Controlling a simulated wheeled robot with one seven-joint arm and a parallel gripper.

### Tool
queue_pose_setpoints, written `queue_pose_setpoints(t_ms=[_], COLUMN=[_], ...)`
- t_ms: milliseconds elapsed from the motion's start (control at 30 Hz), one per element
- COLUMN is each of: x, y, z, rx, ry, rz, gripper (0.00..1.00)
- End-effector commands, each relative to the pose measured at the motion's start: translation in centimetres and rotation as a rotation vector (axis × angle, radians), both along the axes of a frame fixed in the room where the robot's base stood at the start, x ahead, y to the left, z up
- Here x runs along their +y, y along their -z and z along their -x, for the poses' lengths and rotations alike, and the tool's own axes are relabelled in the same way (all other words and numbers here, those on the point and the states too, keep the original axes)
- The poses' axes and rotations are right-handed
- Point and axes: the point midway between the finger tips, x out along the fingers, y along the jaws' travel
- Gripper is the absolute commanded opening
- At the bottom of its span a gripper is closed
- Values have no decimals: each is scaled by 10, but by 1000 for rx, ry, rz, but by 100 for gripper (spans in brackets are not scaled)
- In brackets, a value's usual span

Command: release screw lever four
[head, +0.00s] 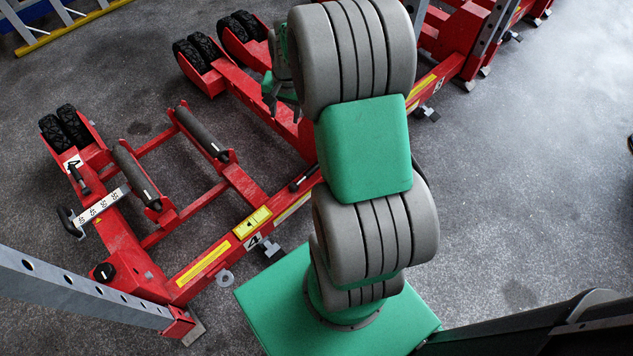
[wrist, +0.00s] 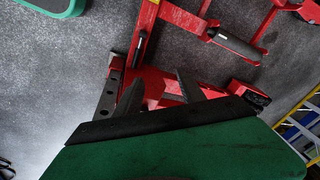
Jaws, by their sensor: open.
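The red trolley jack marked 4 (head: 215,262) lies on the floor to the left of my arm in the head view. A small lever with a black handle (head: 302,180) lies along its red frame, close to my arm. A black-handled lever also shows in the wrist view (wrist: 139,50), above my fingers; I cannot tell for sure that it is the same one. Another black lever (head: 78,180) sits at the jack's far left. My gripper (wrist: 158,88) is open and empty, its dark fingers over a red frame and apart from the lever. In the head view, my arm partly hides it.
More red jacks (head: 455,40) stand behind my arm. A yellow ladder (head: 70,30) is at the far left. Grey floor (head: 540,150) on the right is clear.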

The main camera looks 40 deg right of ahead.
Motion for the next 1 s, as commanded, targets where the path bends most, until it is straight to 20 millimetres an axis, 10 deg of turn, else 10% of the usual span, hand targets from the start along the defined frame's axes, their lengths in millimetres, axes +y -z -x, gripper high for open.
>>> queue_pose_setpoints(t_ms=[33,233,1000], x=[-26,-98,-112], y=[89,264,378], z=[-4,-4,-14], rx=[17,25,23], ry=[102,446,547], rz=[-27,-116,-142], gripper=[47,47,47])
